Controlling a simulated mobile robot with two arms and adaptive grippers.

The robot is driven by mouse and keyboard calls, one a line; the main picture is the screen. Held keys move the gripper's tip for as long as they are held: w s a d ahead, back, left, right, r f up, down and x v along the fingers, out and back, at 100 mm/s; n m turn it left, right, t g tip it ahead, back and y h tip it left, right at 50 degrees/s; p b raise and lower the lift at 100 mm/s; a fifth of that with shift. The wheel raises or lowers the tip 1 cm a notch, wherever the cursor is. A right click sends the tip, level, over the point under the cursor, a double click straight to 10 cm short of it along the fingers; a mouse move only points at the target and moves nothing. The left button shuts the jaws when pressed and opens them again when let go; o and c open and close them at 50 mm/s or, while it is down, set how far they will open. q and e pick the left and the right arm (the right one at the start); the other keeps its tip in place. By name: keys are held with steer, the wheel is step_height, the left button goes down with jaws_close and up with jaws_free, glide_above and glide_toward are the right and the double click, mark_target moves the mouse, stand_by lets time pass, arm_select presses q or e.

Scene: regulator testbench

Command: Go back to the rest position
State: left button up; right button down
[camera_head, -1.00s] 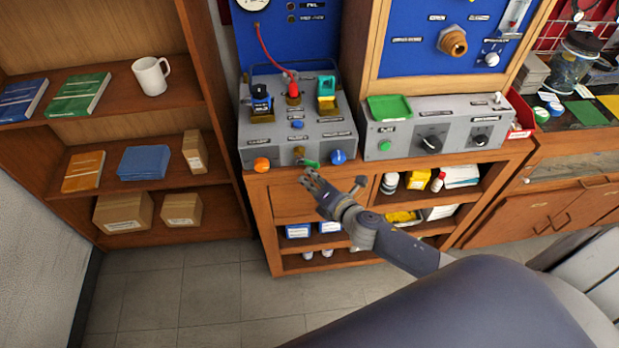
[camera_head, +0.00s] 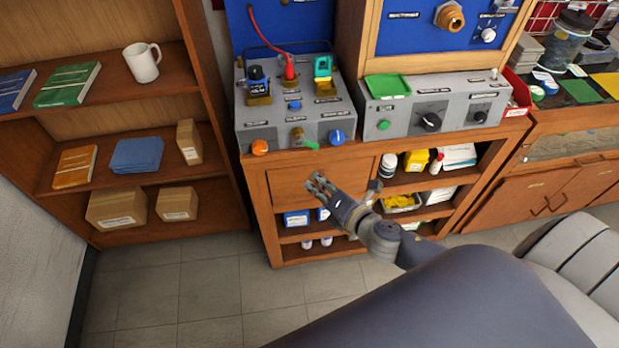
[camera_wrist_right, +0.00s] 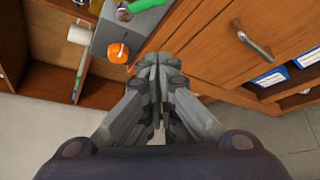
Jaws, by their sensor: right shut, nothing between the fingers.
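My right gripper (camera_head: 318,184) is in front of the wooden cabinet's drawer, below the grey test box, apart from both as far as the head view shows. In the right wrist view the right gripper (camera_wrist_right: 158,62) has its fingers together with nothing between them. The drawer's metal handle (camera_wrist_right: 254,44) is to the right of the fingers there. My left gripper is in neither view.
The grey test box (camera_head: 270,130) carries an orange knob (camera_head: 259,147), a blue knob (camera_head: 336,137) and a green lever (camera_head: 311,145) at its front. A wooden shelf (camera_head: 180,73) stands left. Tiled floor (camera_head: 215,285) is clear in front.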

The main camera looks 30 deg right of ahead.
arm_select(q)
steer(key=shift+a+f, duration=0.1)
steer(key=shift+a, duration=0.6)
arm_select(e)
steer(key=shift+s+r, duration=0.35)
steer(key=shift+s, duration=0.25)
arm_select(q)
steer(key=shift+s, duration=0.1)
arm_select(e)
steer(key=shift+a, duration=0.1)
